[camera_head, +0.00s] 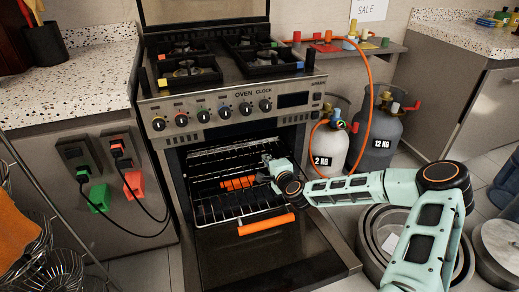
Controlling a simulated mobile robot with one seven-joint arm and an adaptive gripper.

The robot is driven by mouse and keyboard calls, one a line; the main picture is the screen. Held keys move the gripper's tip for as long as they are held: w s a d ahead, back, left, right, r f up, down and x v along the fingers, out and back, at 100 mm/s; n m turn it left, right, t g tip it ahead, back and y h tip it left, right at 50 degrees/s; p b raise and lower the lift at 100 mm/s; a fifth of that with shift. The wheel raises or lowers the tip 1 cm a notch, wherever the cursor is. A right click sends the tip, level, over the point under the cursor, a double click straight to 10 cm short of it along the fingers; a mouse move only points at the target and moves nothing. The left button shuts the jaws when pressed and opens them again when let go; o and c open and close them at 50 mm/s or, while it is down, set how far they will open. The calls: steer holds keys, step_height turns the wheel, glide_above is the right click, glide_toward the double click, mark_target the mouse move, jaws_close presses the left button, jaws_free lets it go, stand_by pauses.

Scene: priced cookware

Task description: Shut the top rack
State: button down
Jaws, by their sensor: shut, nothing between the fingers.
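The oven (232,120) stands in the middle with its door (280,265) folded down open. Wire racks show in the cavity. One dark wire rack (207,207) sticks out over the door, with an orange bar (265,224) along its front side. A second, shorter orange bar (238,183) shows farther in, among the wires; I cannot tell which rack it belongs to. Upper wires (225,154) show near the top of the cavity. My gripper (267,166) is shut and empty, at the right side of the opening, over the racks. Whether it touches a rack is unclear.
Two gas cylinders (378,135) with an orange hose stand right of the oven, behind my arm. Large round metal pans (378,240) lie on the floor at right. A counter with plugs and cables (120,165) is at left, and wire baskets (55,270) stand in the left foreground.

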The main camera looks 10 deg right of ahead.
steer(key=b, duration=0.4)
glide_toward(253, 142)
steer(key=x, duration=0.5)
steer(key=shift+w+f, duration=0.1)
steer(key=shift+f, duration=0.3)
steer(key=shift+w+r, duration=0.1)
steer(key=shift+w, duration=0.5)
